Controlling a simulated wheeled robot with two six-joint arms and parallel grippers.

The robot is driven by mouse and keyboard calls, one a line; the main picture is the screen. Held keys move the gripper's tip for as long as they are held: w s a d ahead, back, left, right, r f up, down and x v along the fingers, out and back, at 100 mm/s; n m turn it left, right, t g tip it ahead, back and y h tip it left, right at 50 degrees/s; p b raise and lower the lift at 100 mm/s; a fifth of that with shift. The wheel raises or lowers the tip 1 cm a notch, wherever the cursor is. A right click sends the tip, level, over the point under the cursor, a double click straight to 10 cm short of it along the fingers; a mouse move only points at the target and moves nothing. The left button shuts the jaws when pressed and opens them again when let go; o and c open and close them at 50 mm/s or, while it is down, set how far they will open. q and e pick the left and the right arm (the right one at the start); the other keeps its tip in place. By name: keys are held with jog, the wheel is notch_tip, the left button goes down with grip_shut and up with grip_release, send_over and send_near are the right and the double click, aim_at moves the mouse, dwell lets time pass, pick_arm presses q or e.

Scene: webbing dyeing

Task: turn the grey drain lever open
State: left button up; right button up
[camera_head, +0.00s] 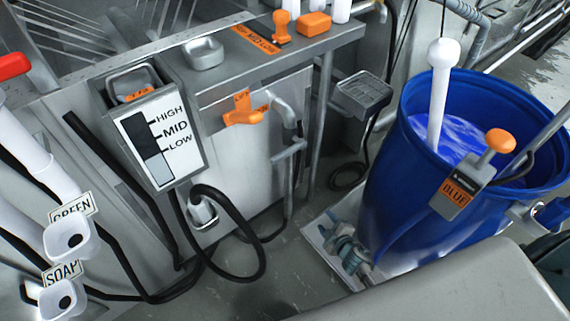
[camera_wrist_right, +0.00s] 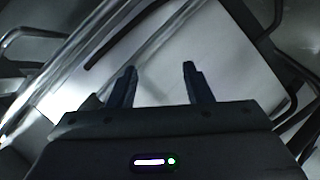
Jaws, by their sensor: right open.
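A grey valve-like fitting (camera_head: 348,252) sits low at the foot of the blue barrel (camera_head: 405,175), over a pale floor plate. A grey bar like a lever (camera_head: 289,150) crosses the pipe on the front of the grey machine. I cannot tell for certain which is the drain lever, or how far it is turned. In the right wrist view my right gripper (camera_wrist_right: 159,78) is open, its two dark fingers apart with nothing between them. A pale flat surface lies beyond them; no lever is clear there. My left gripper is not in view.
The barrel holds blue liquid and a white rod (camera_head: 438,105). A box labelled BLUE with an orange knob (camera_head: 500,141) is at its rim. A level gauge (camera_head: 160,138) and an orange handle (camera_head: 243,112) are on the machine. A black hose (camera_head: 250,235) loops near the floor.

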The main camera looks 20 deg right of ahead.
jog(key=w+a+r+n+t+y+b, duration=0.2)
jog(key=w+a+r+n, duration=0.15)
jog(key=w+r, duration=0.35)
jog(key=n+t+y+b, duration=0.2)
jog(key=n+y, duration=0.2)
jog(key=n, duration=0.3)
send_near(283, 158)
jog(key=w, duration=0.1)
jog(key=x, duration=0.9)
jog(key=shift+w+a, duration=0.25)
jog(key=shift+w, duration=0.15)
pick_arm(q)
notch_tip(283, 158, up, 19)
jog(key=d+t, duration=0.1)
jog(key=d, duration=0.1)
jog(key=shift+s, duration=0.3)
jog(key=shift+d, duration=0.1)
pick_arm(e)
jog(key=c, duration=0.9)
pick_arm(q)
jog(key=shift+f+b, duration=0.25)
jog(key=shift+b, duration=0.05)
pick_arm(e)
grip_shut()
